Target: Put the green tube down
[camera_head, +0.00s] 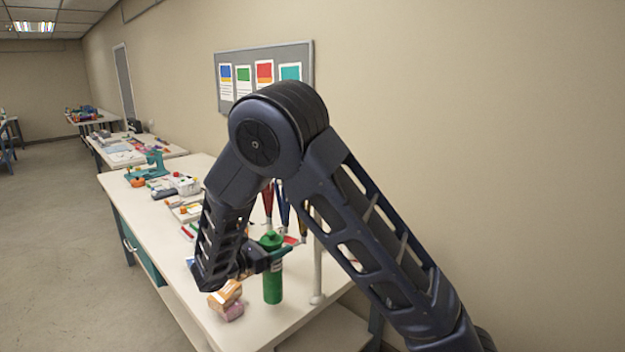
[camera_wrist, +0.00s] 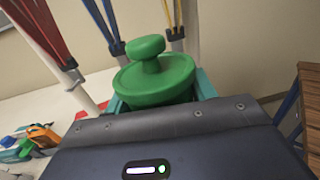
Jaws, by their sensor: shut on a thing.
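The green tube (camera_head: 272,286) is an upright cylinder with a knobbed lid, near the front right end of the white table (camera_head: 319,270). My gripper (camera_head: 272,256) is shut on its upper part from the left. In the wrist view the tube's round green lid and knob (camera_wrist: 153,80) show above the gripper body, with a teal finger (camera_wrist: 204,85) at its right side. The tube's lower end appears at table height; I cannot tell whether it touches the top.
An orange and pink stack (camera_head: 227,301) lies just left of the tube. A white post (camera_head: 317,270) with hanging bundled strands stands just to its right. A teal tool (camera_head: 155,166) and several small items crowd the table farther back. The wall is close on the right.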

